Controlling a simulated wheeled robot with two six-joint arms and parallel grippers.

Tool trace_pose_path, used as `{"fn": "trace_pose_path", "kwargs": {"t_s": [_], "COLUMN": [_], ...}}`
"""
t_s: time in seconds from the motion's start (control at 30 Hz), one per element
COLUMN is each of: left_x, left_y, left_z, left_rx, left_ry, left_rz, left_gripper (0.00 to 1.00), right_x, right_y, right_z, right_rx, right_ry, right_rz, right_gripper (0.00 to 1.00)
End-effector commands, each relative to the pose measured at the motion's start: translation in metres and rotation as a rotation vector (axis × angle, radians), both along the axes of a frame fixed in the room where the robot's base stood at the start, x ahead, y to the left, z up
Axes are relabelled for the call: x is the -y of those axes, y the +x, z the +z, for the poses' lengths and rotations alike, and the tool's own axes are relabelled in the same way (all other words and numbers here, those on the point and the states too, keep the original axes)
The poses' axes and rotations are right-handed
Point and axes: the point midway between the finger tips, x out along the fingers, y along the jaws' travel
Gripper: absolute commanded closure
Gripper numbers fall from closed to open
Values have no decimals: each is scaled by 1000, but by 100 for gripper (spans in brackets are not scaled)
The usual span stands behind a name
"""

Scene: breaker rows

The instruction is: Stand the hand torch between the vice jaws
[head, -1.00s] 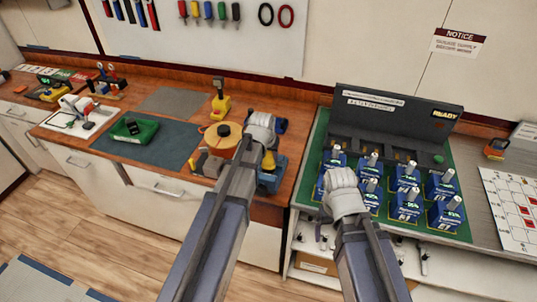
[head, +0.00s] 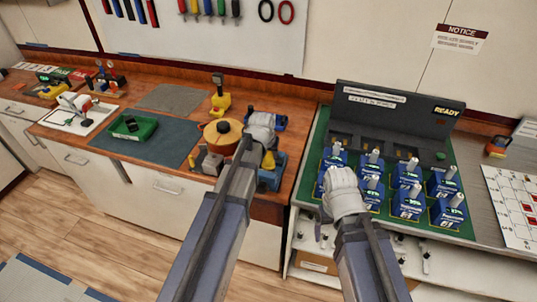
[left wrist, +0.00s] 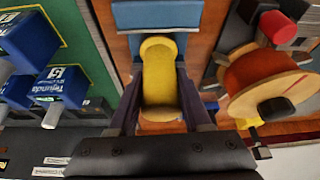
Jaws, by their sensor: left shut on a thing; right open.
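The yellow hand torch (left wrist: 160,85) is held between the fingers of my left gripper (left wrist: 158,100). In the head view a little of its yellow (head: 268,160) shows beside the left gripper (head: 262,143). A blue block that looks like the vice (head: 273,178) stands at the bench's front right corner, just past the torch's rounded end; it also shows in the left wrist view (left wrist: 157,15). Its jaws are not clear, and I cannot tell whether the torch touches it. My right gripper (head: 326,214) is open and empty, in front of the blue breaker units.
An orange round spool (head: 222,133) and a grey tool with a red part (head: 208,162) stand close left of the torch. Several blue units (head: 408,203) stand on a green mat at the right. A green tray (head: 133,127) lies on a dark mat.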

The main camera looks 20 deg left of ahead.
Motion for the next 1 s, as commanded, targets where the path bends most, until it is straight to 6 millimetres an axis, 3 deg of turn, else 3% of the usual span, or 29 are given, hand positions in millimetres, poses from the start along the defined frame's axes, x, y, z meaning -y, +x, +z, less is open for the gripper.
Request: {"fn": "trace_pose_path", "kwargs": {"t_s": [0.93, 0.97, 1.0], "left_x": [0, 0, 0], "left_y": [0, 0, 0], "left_z": [-13, -13, -13], "left_rx": [0, 0, 0], "left_ry": [0, 0, 0], "left_rz": [0, 0, 0], "left_gripper": [100, 50, 46], "right_x": [0, 0, 0], "right_y": [0, 0, 0], "right_z": [-13, -13, -13], "right_rx": [0, 0, 0], "right_ry": [0, 0, 0], "right_rz": [0, 0, 0], "right_gripper": [8, 8, 8]}}
